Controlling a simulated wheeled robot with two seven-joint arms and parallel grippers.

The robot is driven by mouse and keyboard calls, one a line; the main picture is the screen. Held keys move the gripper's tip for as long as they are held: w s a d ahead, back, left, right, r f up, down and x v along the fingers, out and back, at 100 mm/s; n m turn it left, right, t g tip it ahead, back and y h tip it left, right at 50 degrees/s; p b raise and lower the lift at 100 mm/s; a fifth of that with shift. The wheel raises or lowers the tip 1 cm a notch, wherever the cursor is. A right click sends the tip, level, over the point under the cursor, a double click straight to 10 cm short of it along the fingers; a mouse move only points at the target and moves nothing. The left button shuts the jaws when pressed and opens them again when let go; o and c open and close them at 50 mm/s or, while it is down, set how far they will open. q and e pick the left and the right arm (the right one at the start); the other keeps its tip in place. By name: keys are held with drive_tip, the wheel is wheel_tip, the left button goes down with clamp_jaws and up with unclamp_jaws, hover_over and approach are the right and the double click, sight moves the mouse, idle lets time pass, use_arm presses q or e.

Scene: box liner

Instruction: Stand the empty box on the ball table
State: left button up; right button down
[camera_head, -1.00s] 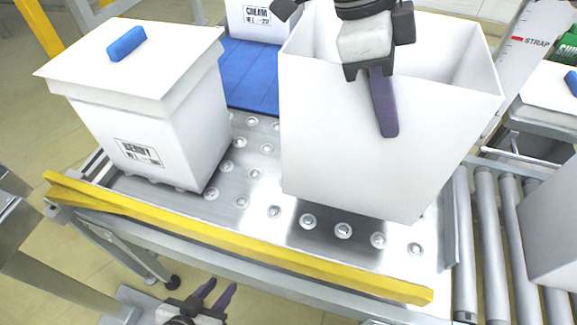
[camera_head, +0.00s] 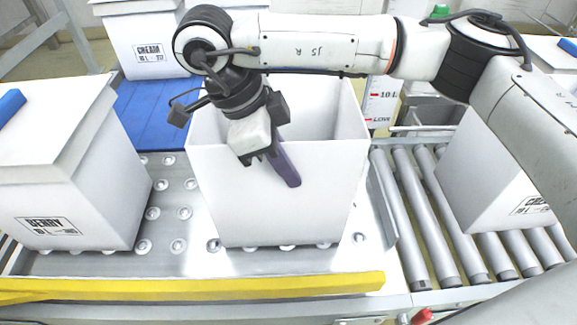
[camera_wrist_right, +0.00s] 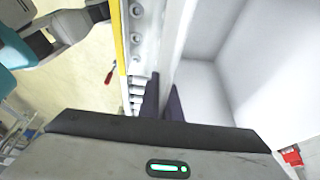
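The empty box (camera_head: 240,205) is white, open at the top and upright over the ball table (camera_head: 165,215). Its lower front edge meets the front row of balls and appears to rest on them. My right gripper (camera_head: 285,165) reaches over the near wall from above, with one purple finger outside it. In the right wrist view the gripper (camera_wrist_right: 163,104) has its fingers on both sides of the box wall (camera_wrist_right: 176,45), closed on it. The box interior (camera_wrist_right: 245,65) looks empty there. My left gripper is not in view.
A lidded white box marked BERRY (camera_head: 75,195) stands left on the table. A box marked CREAM (camera_head: 145,50) is behind, by a blue surface (camera_head: 150,110). A yellow rail (camera_head: 200,288) runs along the front. Rollers (camera_head: 410,215) and another white box (camera_head: 480,185) are right.

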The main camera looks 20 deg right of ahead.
drive_tip(key=shift+f, duration=0.15)
drive_tip(key=c, duration=2)
unclamp_jaws()
drive_tip(key=p+v, duration=0.1)
drive_tip(key=v, duration=1)
drive_tip(key=shift+w+a+r, duration=0.1)
drive_tip(key=shift+a+r, duration=0.15)
drive_tip(key=shift+r, duration=0.4)
